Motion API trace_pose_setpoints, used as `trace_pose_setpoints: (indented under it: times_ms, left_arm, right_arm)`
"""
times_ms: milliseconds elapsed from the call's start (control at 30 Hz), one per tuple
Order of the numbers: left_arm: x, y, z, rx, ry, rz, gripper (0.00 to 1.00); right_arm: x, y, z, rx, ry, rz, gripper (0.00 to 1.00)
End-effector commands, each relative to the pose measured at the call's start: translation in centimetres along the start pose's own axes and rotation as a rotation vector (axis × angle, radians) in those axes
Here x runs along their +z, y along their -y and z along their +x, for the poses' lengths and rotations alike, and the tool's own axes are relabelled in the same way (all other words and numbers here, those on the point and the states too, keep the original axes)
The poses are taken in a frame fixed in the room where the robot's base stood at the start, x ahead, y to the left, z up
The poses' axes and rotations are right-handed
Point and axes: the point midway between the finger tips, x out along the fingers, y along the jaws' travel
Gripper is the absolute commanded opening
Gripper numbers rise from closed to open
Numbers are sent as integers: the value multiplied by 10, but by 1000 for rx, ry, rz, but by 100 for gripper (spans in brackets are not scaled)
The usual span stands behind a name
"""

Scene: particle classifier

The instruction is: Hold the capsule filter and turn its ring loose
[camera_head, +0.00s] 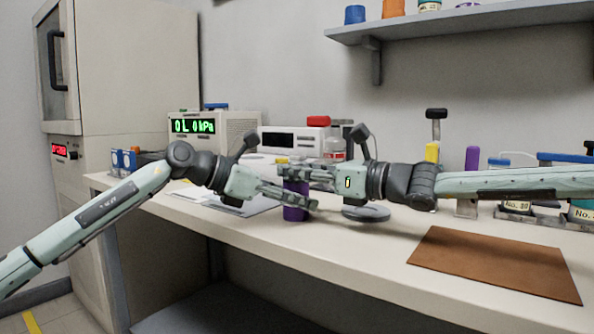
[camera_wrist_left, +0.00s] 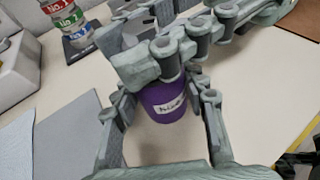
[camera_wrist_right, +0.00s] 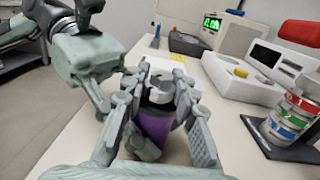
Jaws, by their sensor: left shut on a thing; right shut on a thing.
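The capsule filter (camera_head: 294,213) is a purple cylinder standing upright on the bench. It also shows in the left wrist view (camera_wrist_left: 165,104), with a partly hidden label, and in the right wrist view (camera_wrist_right: 155,127). My left gripper (camera_head: 301,199) is shut on its purple body from the left. My right gripper (camera_head: 291,173) is shut around its top, just above my left fingers. In the right wrist view a pale, dark-edged top piece, seemingly the ring (camera_wrist_right: 160,88), sits between my right fingers. Most of the ring is hidden by the fingers.
A brown mat (camera_head: 497,264) covers the bench front right. A rack with labelled jars (camera_head: 516,205) stands far right. Instruments with a green readout (camera_head: 194,126) stand behind. The front bench strip is clear.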

Motion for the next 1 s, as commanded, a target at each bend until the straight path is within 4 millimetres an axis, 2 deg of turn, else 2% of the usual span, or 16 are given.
trace_pose_setpoints:
  times_ms: [700,1000]
  left_arm:
    - [0,4,2,-8,-1,5,0]
    - [0,4,2,-8,-1,4,0]
  right_arm:
    - [0,2,0,483,-9,-2,0]
    - [1,1,-1,619,-9,0,0]
